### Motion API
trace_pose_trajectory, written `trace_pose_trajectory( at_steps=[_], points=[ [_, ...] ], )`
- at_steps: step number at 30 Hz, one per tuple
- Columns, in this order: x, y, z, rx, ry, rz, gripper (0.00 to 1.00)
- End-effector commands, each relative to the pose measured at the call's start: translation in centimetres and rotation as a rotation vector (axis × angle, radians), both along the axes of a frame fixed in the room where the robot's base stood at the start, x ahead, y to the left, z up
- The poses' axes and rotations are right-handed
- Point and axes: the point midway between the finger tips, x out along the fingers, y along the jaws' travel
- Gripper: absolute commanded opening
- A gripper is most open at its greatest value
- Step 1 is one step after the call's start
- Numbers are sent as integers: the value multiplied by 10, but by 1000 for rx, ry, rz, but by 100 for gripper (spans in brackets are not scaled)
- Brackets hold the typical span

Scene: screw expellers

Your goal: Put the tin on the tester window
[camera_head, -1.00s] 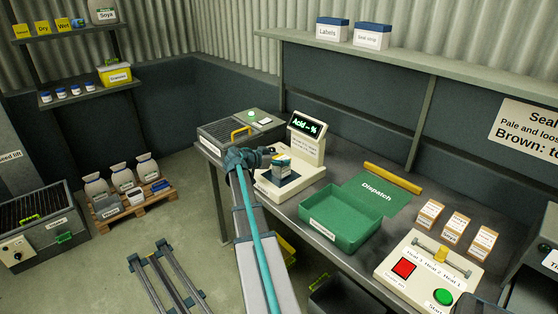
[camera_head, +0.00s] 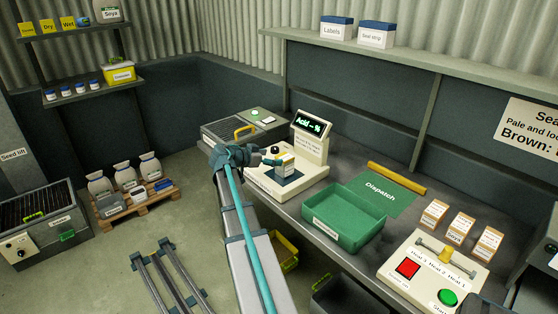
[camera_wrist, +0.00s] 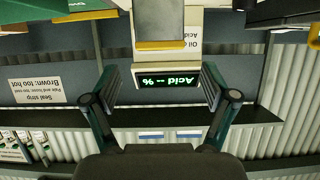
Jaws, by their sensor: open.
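The tester's raised screen (camera_head: 314,124) reads "Acid – %". My gripper (camera_head: 272,161) is open just left of the tin. Whether a finger touches the tin is too small to tell. In the wrist view my gripper (camera_wrist: 160,88) has its fingers wide apart with nothing held, and the upside-down tester screen (camera_wrist: 172,83) shows between them. I cannot make out the tin for certain there.
A grey machine with a yellow handle (camera_head: 244,131) is behind left. The heat sealer (camera_head: 432,268) and several small boxes (camera_head: 461,227) are farther right.

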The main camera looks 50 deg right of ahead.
Motion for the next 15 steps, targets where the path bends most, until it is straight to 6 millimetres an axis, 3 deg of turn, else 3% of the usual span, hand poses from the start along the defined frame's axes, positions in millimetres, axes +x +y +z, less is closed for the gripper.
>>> trace_pose_trajectory(
  at_steps=[6,15],
  points=[
    [7,34,13,-1,0,2,85],
    [10,51,18,5,6,4,85]
  ],
)
